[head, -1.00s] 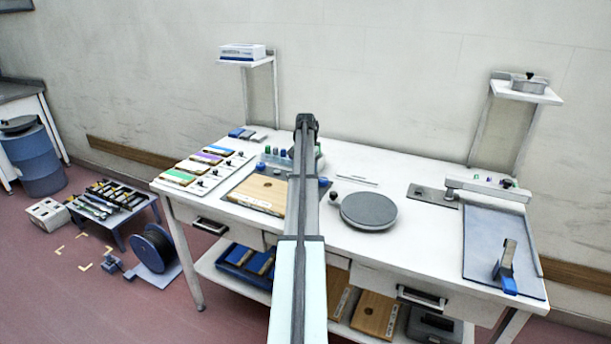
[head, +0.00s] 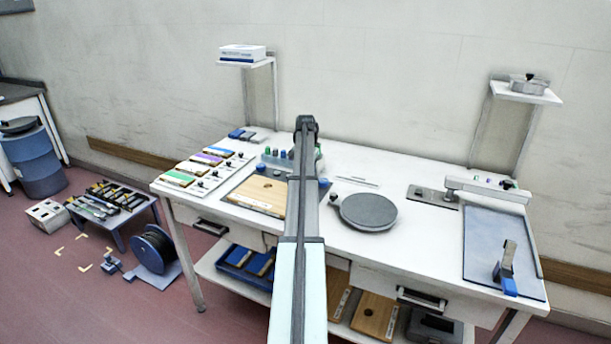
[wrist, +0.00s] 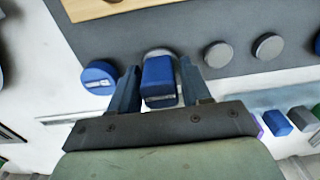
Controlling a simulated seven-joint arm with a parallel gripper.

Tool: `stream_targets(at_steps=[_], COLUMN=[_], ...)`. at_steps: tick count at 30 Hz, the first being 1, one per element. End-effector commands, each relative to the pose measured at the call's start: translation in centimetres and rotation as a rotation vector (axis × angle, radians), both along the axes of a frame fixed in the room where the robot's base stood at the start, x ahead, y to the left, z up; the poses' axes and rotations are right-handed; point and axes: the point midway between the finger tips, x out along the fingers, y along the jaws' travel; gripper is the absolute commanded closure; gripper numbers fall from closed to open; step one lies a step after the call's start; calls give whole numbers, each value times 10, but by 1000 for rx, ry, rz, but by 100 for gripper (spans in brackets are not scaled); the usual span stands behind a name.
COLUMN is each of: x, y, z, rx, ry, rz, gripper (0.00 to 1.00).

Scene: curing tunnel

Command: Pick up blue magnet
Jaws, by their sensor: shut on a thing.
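In the wrist view, a blue block with rounded edges (wrist: 158,78), which looks like the blue magnet, sits between the two fingers of my gripper (wrist: 159,88). The fingers are shut on its left and right sides. A grey disc shows partly behind it and a pale rim below it. I cannot tell whether it is clear of the surface. In the head view my own arm hides the gripper and the held block.
A round blue piece with a label (wrist: 100,77) lies just left of the fingers. Two grey discs (wrist: 217,54) (wrist: 268,46) lie to the right. Small coloured blocks (wrist: 276,122) stand at lower right. On the table, a wooden board (head: 258,193) and a dark round plate (head: 368,211) flank my arm.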

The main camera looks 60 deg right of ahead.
Motion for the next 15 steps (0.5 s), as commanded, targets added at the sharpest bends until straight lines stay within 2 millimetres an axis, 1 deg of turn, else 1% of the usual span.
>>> stream_targets(at_steps=[5, 8, 15], x=[0, 0, 0], y=[-1, -1, -1], z=[11, 27, 69], rx=[-2, -1, -2], ry=[-1, -1, -1], rz=[0, 0, 0], gripper=[89, 89, 89])
